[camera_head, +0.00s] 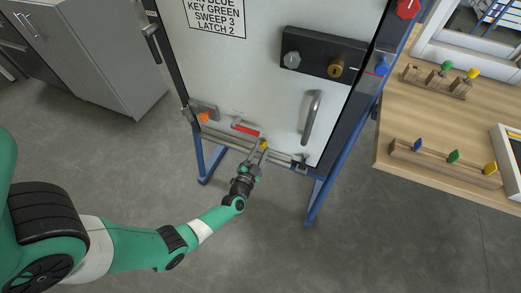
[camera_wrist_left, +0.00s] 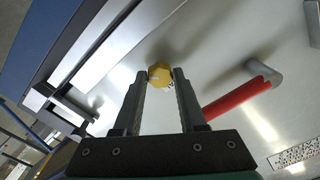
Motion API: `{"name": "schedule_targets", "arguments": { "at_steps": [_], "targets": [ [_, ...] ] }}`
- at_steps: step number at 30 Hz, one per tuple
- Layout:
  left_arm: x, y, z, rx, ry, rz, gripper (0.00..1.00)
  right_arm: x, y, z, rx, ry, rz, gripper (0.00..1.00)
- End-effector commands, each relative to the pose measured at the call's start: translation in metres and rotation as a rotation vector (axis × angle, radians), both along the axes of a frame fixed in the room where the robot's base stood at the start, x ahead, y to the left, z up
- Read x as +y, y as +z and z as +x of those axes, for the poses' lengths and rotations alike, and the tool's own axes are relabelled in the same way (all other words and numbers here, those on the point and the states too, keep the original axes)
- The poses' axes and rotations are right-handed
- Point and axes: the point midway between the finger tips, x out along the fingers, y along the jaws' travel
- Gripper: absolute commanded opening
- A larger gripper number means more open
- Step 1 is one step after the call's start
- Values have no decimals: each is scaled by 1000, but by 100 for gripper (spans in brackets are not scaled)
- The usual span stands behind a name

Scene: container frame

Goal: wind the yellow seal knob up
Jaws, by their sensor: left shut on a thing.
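The yellow seal knob (camera_wrist_left: 160,75) is a small faceted knob low on the front of the white door panel (camera_head: 263,85). My left gripper (camera_wrist_left: 160,82) is shut on it, with one finger on each side. In the head view the left gripper (camera_head: 258,150) reaches the lower part of the door, and the knob (camera_head: 264,145) shows only as a small yellow spot between the fingers. My right gripper is in neither view.
A red-handled lever (camera_head: 246,128) sits just left of the knob; it also shows in the wrist view (camera_wrist_left: 236,97). A grey pull handle (camera_head: 312,118) is to the right. An orange knob (camera_head: 204,117) is at lower left. A wooden table (camera_head: 420,130) holds key racks.

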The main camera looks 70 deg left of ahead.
Motion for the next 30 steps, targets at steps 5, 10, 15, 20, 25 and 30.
{"name": "schedule_targets", "arguments": {
  "at_steps": [5, 10, 15, 20, 25, 30],
  "targets": [
    [0, 1, 0, -60, -1, -62, 0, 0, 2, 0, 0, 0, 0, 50],
    [0, 1, 0, -151, 0, -157, 0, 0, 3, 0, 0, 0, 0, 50],
    [0, 0, 0, -261, 0, -272, 0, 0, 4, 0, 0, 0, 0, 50],
    [0, 0, 0, -366, 0, -382, 0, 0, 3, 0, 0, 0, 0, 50],
    [0, 0, 0, -478, -1, -498, 0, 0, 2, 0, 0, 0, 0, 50],
    [0, 0, 0, -589, -1, -614, 0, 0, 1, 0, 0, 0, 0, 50]
  ]
}}
